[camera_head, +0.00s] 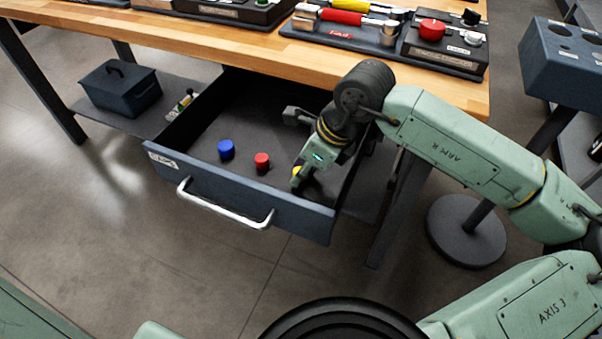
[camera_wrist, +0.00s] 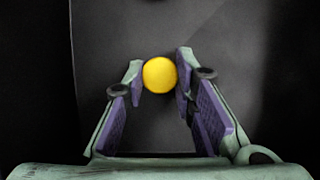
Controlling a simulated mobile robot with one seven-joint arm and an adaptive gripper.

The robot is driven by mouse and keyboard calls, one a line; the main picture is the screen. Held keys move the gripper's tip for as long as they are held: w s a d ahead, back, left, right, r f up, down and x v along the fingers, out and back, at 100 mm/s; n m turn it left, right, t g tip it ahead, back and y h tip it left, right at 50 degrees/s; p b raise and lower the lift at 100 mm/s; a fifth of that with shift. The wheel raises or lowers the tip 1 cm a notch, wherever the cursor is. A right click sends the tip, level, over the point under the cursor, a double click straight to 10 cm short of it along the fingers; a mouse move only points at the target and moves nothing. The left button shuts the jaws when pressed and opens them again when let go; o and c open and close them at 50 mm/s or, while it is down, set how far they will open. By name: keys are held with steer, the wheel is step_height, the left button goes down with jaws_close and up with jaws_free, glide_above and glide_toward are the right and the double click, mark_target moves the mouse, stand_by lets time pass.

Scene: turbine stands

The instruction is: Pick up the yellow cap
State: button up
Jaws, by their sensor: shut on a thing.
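The yellow cap (camera_wrist: 160,75) sits between the two fingertips of my gripper (camera_wrist: 158,78) in the wrist view. The fingers close on it from left and right. In the head view my gripper (camera_head: 299,176) reaches down into the open drawer, and a small part of the yellow cap (camera_head: 297,170) shows at the fingertips. The rest of the cap is hidden there by the gripper. Whether the cap touches the drawer floor I cannot tell.
A blue cap (camera_head: 226,149) and a red cap (camera_head: 262,161) stand on the drawer floor left of my gripper. The drawer front (camera_head: 235,190) has a metal handle (camera_head: 225,210). The wooden bench top (camera_head: 370,75) overhangs behind. A round-based stand (camera_head: 466,230) is at right.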

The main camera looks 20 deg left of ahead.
steer(key=shift+c, duration=0.9)
step_height(320, 180, up, 10)
steer(key=b, duration=0.1)
steer(key=shift+o, duration=1.2)
jaws_close()
steer(key=shift+r, duration=0.1)
